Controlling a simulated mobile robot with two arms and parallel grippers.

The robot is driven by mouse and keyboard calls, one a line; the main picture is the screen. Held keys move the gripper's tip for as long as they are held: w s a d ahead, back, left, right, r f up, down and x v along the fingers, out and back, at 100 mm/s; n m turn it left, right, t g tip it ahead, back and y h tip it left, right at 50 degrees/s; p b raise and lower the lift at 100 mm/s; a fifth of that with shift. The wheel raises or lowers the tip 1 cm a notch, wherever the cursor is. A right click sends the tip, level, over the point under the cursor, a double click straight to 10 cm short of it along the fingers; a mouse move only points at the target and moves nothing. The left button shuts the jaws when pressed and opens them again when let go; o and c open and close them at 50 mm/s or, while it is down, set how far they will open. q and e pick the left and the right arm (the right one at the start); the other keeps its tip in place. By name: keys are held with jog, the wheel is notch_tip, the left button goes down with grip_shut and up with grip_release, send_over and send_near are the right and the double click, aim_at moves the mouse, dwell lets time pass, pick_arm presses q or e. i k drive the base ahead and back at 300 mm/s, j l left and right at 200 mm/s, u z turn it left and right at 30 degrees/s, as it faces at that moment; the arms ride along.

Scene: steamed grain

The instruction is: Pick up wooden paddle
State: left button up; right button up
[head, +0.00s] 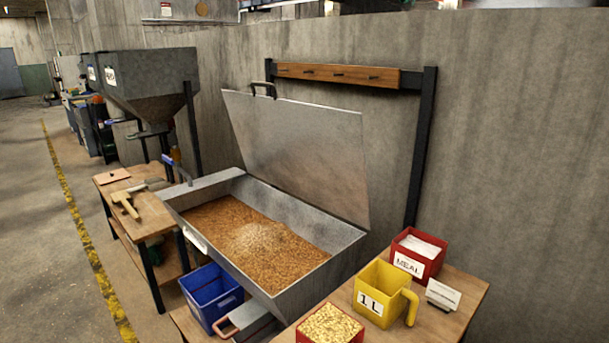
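In the head view, a pale wooden tool that looks like the wooden paddle (126,201) lies flat on the small wooden table (153,222) at the left. One end is near the table's left edge, and the rest runs toward the steamer pan. A darker, flat tool lies close by, and I cannot tell whether the two touch. Neither of my grippers shows in this view.
An open metal pan (349,248) of brown grain stands in the middle, its lid (300,150) raised. A blue bin (212,296) is below it. The right table holds a yellow jug (383,290) and a red meal box (432,262). The floor at left (50,270) is clear.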

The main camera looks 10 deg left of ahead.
aim_at(122, 196)
jog(key=i+j, duration=0.15)
jog(key=j, duration=0.4)
jog(key=i+j+z, duration=0.1)
jog(key=j, duration=0.45)
jog(key=i+j, duration=0.15)
jog(key=j, duration=0.4)
jog(key=i+j, duration=0.1)
jog(key=j, duration=0.5)
jog(key=i+j+z, duration=0.1)
jog(key=j, duration=0.45)
jog(key=i+j, duration=0.1)
jog(key=j, duration=0.5)
